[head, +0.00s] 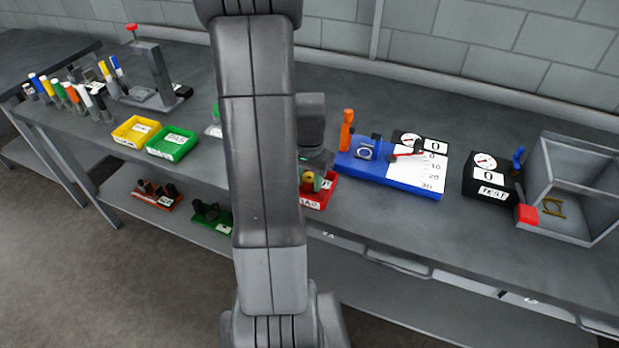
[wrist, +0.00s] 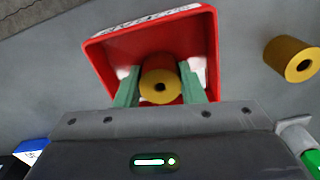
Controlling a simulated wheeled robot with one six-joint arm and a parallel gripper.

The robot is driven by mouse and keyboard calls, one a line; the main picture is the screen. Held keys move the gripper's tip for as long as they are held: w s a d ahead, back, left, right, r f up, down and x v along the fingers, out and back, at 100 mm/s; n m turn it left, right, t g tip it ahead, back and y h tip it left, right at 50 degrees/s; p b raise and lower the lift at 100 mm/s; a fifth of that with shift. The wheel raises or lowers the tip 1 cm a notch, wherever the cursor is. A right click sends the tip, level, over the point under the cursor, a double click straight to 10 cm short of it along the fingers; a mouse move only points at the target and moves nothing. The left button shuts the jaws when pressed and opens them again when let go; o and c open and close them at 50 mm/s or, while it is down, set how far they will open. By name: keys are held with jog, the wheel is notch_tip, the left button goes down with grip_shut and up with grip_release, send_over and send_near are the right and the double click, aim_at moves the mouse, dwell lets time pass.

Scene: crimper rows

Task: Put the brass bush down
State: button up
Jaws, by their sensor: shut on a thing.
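In the head view the bush (head: 307,187) shows at the red bin (head: 331,188), partly hidden by my arm and gripper.
A second brass bush (wrist: 291,60) lies on the bench to the right in the wrist view. In the head view a blue gauge fixture (head: 385,180) stands right of the red bin. Yellow (head: 133,137) and green (head: 174,154) bins stand left, beyond my arm.

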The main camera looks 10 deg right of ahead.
jog(key=shift+f, duration=0.2)
jog(key=o, duration=1.1)
jog(key=shift+r, duration=0.1)
jog(key=shift+o, duration=0.2)
notch_tip(320, 180, up, 12)
jog(key=shift+r, duration=0.15)
